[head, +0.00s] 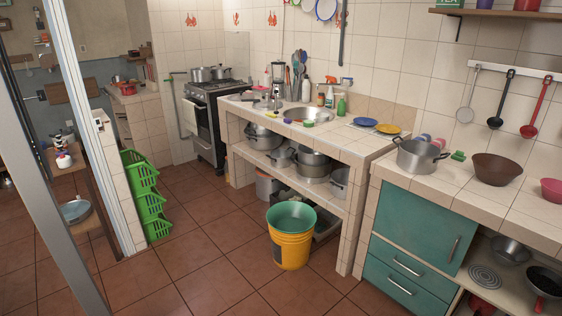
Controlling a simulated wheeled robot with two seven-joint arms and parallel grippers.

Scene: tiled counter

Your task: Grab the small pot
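A grey metal pot (416,158) with side handles stands upright on the tiled counter at the right, near its left end. Two more metal pots, a left one (200,75) and a right one (221,73), stand on the stove (207,106) at the back. Several pots, including a wide one (313,167), sit on the shelf under the sink counter. I cannot tell which of these the task calls the small pot. Neither of my grippers is in view.
A brown bowl (497,169) and pink bowl (552,190) stand right of the counter pot. Ladles hang above. A yellow bucket (290,250) with a green basin (291,216) stands on the floor. Green crates (141,172) are at left. The tiled floor between is clear.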

